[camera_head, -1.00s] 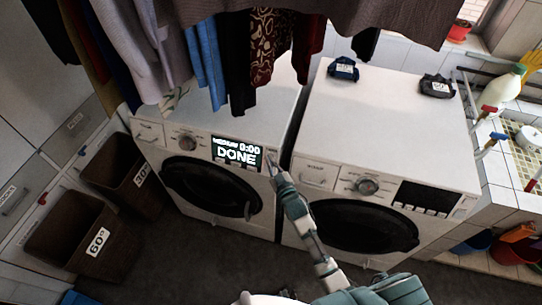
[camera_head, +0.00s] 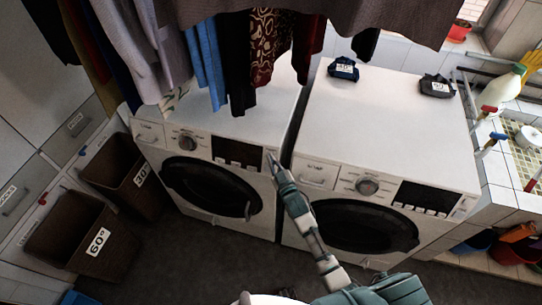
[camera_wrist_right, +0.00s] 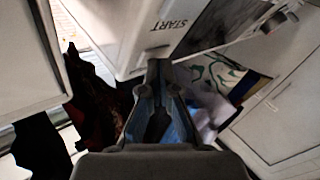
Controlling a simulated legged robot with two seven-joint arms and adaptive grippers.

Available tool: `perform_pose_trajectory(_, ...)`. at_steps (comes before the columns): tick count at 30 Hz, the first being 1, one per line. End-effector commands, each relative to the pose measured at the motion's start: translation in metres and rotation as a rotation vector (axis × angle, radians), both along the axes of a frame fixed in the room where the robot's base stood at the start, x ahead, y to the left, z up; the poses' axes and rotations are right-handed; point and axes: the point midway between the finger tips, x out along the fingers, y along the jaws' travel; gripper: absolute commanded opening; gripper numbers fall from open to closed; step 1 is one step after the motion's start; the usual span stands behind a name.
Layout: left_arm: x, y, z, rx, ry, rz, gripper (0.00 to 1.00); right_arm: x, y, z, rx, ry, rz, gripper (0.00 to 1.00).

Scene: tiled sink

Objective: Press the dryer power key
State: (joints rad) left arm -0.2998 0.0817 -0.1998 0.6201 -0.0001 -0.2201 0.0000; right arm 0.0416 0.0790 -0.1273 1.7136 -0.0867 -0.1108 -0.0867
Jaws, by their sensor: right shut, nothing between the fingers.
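Two white front-loading machines stand side by side: a left machine (camera_head: 225,200) and a right machine (camera_head: 400,120). I cannot read which is the dryer. The left machine's display (camera_head: 238,153) is dark. My right gripper (camera_head: 271,158) is shut and empty, its tip at the right end of the left machine's control panel. In the right wrist view the fingertips (camera_wrist_right: 159,66) are at a white panel edge close to the START label (camera_wrist_right: 171,25). The tip hides the key there; I cannot tell whether it touches. My left gripper is not in view.
Clothes (camera_head: 235,60) hang above the left machine. Two dark bins, marked 30° (camera_head: 125,172) and 60° (camera_head: 75,232), stand at the left. Dark folded items (camera_head: 343,69) lie on the right machine. A tiled sink (camera_head: 525,160) is at the right.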

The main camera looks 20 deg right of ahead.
Motion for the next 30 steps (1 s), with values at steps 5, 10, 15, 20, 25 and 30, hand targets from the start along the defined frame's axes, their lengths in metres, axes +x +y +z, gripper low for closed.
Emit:
perform_pose_trajectory(5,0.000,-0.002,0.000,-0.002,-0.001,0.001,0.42,0.000,-0.001,-0.001,0.000,0.002,0.000,0.00)
perform_pose_trajectory(10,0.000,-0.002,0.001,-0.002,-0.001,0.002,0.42,0.000,0.000,-0.001,0.000,0.002,0.000,0.00)
perform_pose_trajectory(15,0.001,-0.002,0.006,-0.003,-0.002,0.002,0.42,-0.003,0.005,0.002,0.000,0.003,-0.001,0.00)
perform_pose_trajectory(20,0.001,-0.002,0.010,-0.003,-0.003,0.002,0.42,-0.007,0.010,0.004,0.000,0.002,0.000,0.00)
perform_pose_trajectory(25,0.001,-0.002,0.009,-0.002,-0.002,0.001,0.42,-0.007,0.010,0.003,-0.001,0.002,-0.001,0.00)
perform_pose_trajectory(30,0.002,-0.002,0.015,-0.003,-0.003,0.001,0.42,-0.011,0.013,0.006,0.001,0.002,0.000,0.00)
